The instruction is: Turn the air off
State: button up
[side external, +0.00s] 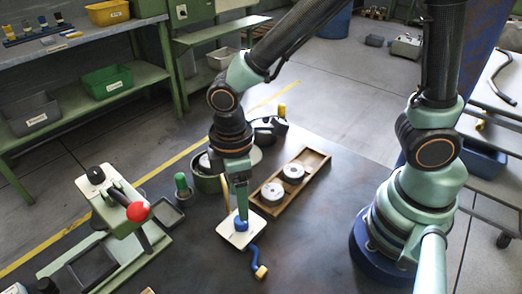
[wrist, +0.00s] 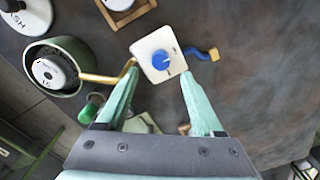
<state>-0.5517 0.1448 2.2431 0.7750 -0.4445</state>
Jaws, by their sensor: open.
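A white square plate (wrist: 146,45) with a round blue knob (wrist: 162,62) lies on the dark table. Small print on the plate is too small to read. A blue hose (wrist: 201,54) with a yellow end leaves its right side, and a brass-coloured pipe (wrist: 105,79) runs from its left towards a green pot. In the side view the plate (side external: 231,237) is below my gripper (side external: 240,208), which points down over the knob. In the wrist view my gripper (wrist: 159,76) is open, its fingertips on either side of the plate. I cannot tell whether they touch the knob.
A wooden tray (side external: 300,186) with two white discs sits behind the plate. The green pot (wrist: 82,51) and a green-capped bottle (side external: 183,186) stand to the left. A green lever press with a red ball (side external: 138,211) stands further left. The table right of the plate is clear.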

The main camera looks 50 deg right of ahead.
notch_tip(320, 180, up, 6)
dwell(0.5)
jog(key=d+r+m+t, duration=0.3)
jog(key=d+r+m, duration=0.1)
jog(key=d, duration=0.4)
jog(key=w+d+r+m+t, duration=0.1)
jog(key=d+r+m+t, duration=0.1)
jog(key=d+r+m, duration=0.3)
jog(key=shift+d+r+m+t, duration=0.15)
jog(key=shift+d+m+t, duration=0.25)
jog(key=shift+d+m, duration=1.15)
jog(key=shift+w+d+n, duration=0.1)
jog(key=shift+d+n, duration=0.25)
